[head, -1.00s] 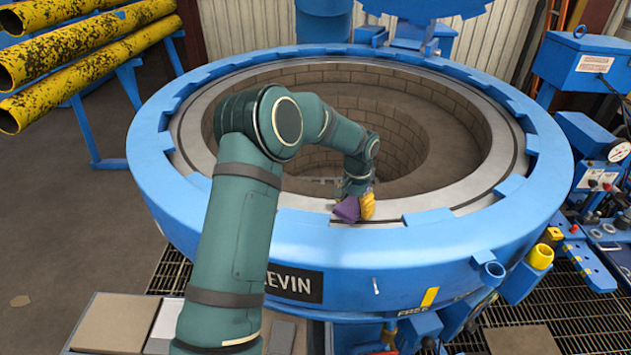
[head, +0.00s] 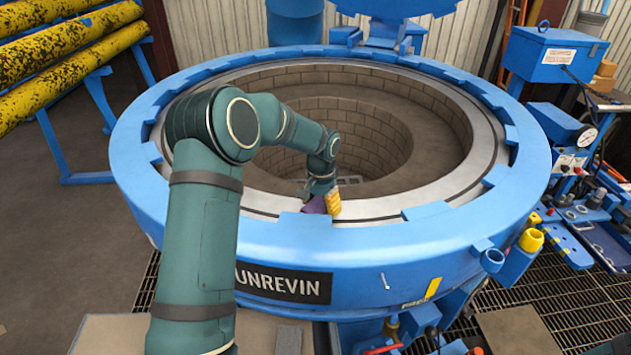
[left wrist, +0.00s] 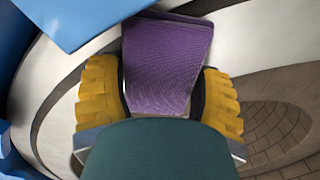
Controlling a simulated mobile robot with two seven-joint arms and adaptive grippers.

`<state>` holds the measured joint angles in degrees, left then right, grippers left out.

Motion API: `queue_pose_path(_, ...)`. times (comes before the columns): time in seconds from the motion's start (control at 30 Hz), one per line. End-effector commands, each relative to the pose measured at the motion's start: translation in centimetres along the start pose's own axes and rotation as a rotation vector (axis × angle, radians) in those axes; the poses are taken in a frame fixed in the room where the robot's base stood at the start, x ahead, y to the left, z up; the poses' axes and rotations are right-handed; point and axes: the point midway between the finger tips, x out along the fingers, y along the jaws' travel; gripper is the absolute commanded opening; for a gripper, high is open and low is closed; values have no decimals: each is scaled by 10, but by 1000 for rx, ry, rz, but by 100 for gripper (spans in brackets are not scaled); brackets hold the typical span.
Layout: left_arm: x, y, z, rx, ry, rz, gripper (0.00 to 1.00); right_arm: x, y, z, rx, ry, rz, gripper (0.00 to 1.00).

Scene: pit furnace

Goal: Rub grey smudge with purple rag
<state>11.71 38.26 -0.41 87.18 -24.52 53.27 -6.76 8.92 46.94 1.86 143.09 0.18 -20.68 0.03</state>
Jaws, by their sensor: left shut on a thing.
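My left gripper (head: 326,202) is over the near side of the furnace's pale inner rim (head: 390,208). It is shut on the purple rag (head: 314,206). In the left wrist view, the purple rag (left wrist: 166,60) sticks out between the two yellow finger pads of the left gripper (left wrist: 160,97). The rag lies over or just above the pale ring; I cannot tell whether it touches. No grey smudge can be made out; the rag, gripper and arm hide part of the rim. My right gripper is not in view.
The blue furnace collar (head: 250,238) surrounds the open brick-lined pit (head: 370,140), just beyond the gripper. Yellow pipes (head: 70,75) lie on a blue rack at the left. A control bench with a gauge (head: 586,138) stands at the right.

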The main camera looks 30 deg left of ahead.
Motion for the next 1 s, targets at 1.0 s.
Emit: queue_pose_path(1.0,-75,10,4,0,7,-1,35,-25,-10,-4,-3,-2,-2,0)
